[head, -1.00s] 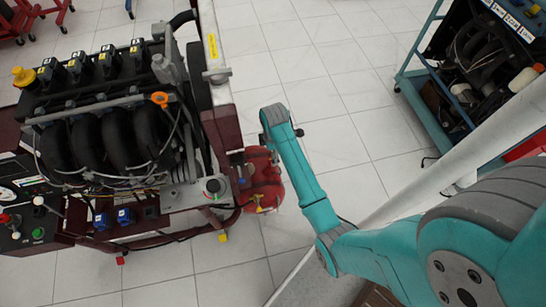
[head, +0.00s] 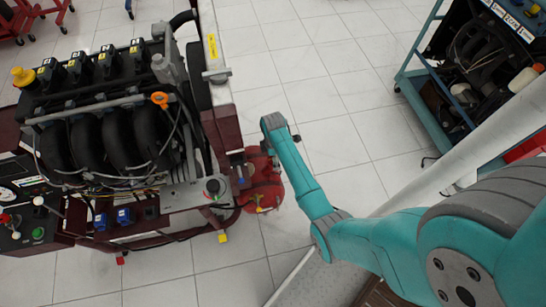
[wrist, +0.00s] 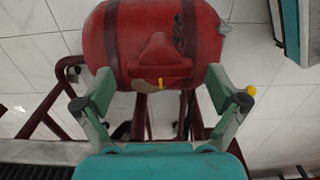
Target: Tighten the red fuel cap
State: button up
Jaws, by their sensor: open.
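A red fuel tank (head: 264,186) is mounted at the right side of the engine stand in the head view, partly behind my arm. In the wrist view the red tank (wrist: 205,40) lies across the top, with dark bands around it. A red raised part (wrist: 160,58), which may be the fuel cap, sits on its near side; I cannot tell for sure. My gripper (wrist: 162,84) is open, its fingers spread on either side below this part, with nothing between them. I cannot tell whether they touch the tank. My gripper's fingers are not clearly seen in the head view.
The engine trainer (head: 110,130) on its dark red stand fills the left. Another trainer on a teal cart (head: 430,100) stands at the upper right, near a pale diagonal pole (head: 470,150). Tiled floor (head: 310,60) between them is clear.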

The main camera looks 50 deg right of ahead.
jog(key=shift+f, duration=0.3)
jog(key=c, duration=1.1)
jog(key=shift+c, duration=0.2)
